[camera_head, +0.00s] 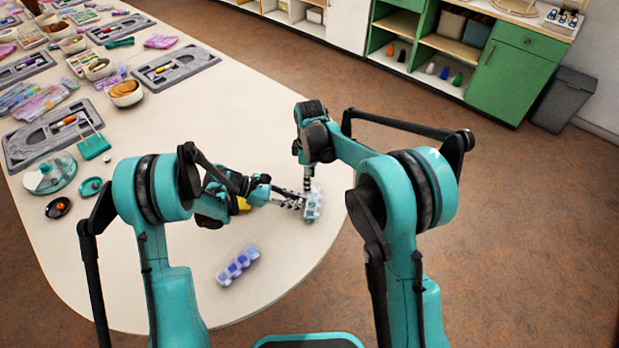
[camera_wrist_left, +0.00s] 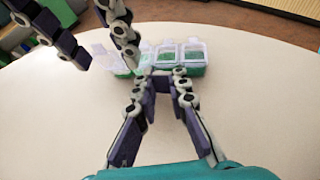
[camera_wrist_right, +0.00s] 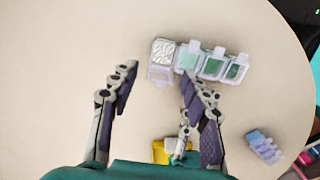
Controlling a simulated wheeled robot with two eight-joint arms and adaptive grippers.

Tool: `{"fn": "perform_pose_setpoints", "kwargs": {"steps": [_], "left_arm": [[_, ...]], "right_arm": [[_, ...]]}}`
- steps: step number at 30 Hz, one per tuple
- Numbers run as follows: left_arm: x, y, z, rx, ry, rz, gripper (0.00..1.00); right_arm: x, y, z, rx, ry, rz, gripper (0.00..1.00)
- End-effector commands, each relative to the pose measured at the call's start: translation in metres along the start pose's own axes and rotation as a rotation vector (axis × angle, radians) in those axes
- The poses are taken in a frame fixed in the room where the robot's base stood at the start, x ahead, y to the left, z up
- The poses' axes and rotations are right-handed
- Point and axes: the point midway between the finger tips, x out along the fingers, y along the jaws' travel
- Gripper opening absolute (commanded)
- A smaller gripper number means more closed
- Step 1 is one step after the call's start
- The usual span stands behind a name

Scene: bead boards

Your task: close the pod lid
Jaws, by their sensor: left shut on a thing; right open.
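The pod is a strip of clear-lidded green compartments (camera_head: 313,204) near the table's right edge. In the left wrist view the pod (camera_wrist_left: 192,70) lies across the tips of my left gripper (camera_wrist_left: 162,78), which is shut on its near side. In the right wrist view the pod (camera_wrist_right: 212,64) has a paler, whitish end compartment at left; some lids look raised, but I cannot tell exactly which. My right gripper (camera_wrist_right: 157,84) is open, pointing down over the pale end, its fingers apart. It also shows at the upper left of the left wrist view (camera_wrist_left: 118,28).
A blue-purple pod strip (camera_head: 238,265) lies on the table in front. Trays and bowls (camera_head: 125,93) crowd the far left.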

Motion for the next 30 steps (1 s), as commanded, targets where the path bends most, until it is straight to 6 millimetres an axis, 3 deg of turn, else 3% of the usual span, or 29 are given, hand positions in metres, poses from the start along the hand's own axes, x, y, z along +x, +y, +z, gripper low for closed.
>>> {"fn": "perform_pose_setpoints", "kwargs": {"steps": [4,5,9,10,22,30], "left_arm": [[0.000,0.000,0.000,0.000,0.000,0.000,0.00],[0.000,0.000,0.000,0.000,0.000,0.000,0.00],[0.000,0.000,0.000,0.000,0.000,0.000,0.00],[0.000,0.000,0.000,0.000,0.000,0.000,0.00],[0.000,0.000,0.000,0.000,0.000,0.000,0.00],[0.000,0.000,0.000,0.000,0.000,0.000,0.00]], "right_arm": [[0.000,0.000,0.000,0.000,0.000,0.000,0.47],[0.000,0.000,0.000,0.000,0.000,0.000,0.42],[0.000,0.000,0.000,0.000,0.000,0.000,0.05],[0.000,0.000,0.000,0.000,0.000,0.000,0.00],[0.000,0.000,0.003,0.002,0.037,-0.002,0.00],[0.001,0.000,0.010,0.003,0.198,-0.002,0.00]]}}
